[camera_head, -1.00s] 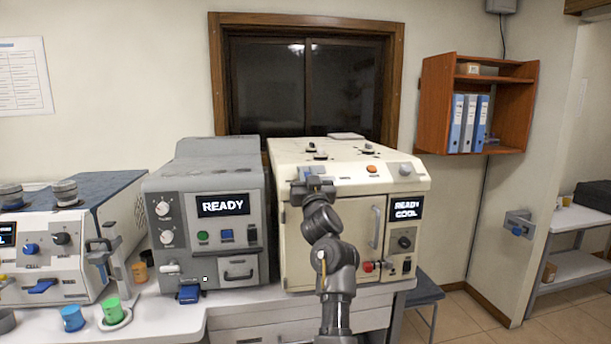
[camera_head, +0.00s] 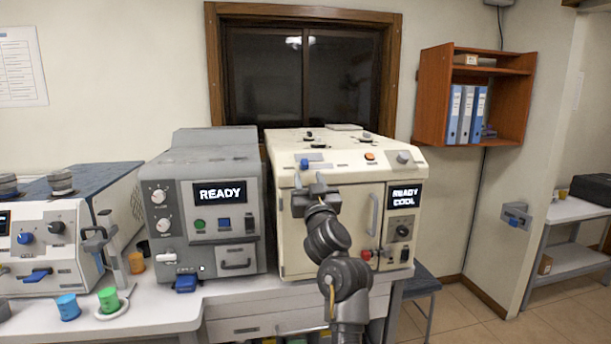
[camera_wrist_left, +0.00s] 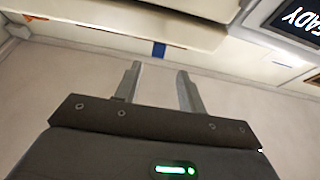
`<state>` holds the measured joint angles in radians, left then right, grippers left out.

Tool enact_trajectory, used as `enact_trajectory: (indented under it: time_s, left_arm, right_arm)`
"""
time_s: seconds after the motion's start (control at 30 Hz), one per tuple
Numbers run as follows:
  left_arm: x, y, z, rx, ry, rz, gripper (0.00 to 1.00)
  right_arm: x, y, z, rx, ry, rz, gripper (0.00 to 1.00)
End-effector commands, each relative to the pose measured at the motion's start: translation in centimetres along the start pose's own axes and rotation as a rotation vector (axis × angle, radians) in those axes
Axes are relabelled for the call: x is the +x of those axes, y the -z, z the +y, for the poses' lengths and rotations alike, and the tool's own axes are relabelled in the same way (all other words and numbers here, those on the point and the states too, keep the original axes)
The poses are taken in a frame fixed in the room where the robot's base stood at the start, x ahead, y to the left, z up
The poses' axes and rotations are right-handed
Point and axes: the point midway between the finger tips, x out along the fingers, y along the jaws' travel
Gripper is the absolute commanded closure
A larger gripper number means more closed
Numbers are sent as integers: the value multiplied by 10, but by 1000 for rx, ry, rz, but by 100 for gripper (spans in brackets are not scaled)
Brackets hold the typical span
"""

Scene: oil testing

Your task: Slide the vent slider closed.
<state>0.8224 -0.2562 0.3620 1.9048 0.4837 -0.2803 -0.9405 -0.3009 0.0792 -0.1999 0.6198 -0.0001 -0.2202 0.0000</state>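The cream oven-like machine (camera_head: 340,160) stands on the right of the bench. A small blue tab (camera_head: 304,164), which looks like the vent slider, is on the upper left of its front. My left gripper (camera_head: 309,181) is just below this tab, in front of the door, with its fingers spread. In the left wrist view the blue tab (camera_wrist_left: 159,50) shows just beyond the gap between the fingertips (camera_wrist_left: 158,70), apart from them. The fingers are open and empty. The slider's track is too small to make out. My right gripper is out of view.
An orange button (camera_head: 370,157) and a grey knob (camera_head: 403,157) are right of the tab. The door handle (camera_head: 374,214) stands out below. A grey machine (camera_head: 206,215) is close on the left. Green (camera_head: 108,300) and blue cups (camera_head: 68,307) stand at the bench front.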

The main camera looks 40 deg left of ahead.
Motion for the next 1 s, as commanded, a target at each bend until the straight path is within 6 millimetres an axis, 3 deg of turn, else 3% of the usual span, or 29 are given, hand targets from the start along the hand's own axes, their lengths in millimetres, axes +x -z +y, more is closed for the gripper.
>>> enact_trajectory:
  time_s: [0.23, 0.93, 1.0]
  left_arm:
    - [-25, 0, 0, 0, 0, 0, 60]
    - [-26, 1, 0, -61, 1, 2, 60]
    - [-24, -2, 14, -143, -30, 6, 60]
  right_arm:
    - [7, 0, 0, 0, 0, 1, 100]
    - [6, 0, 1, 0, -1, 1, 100]
    - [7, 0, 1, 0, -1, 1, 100]
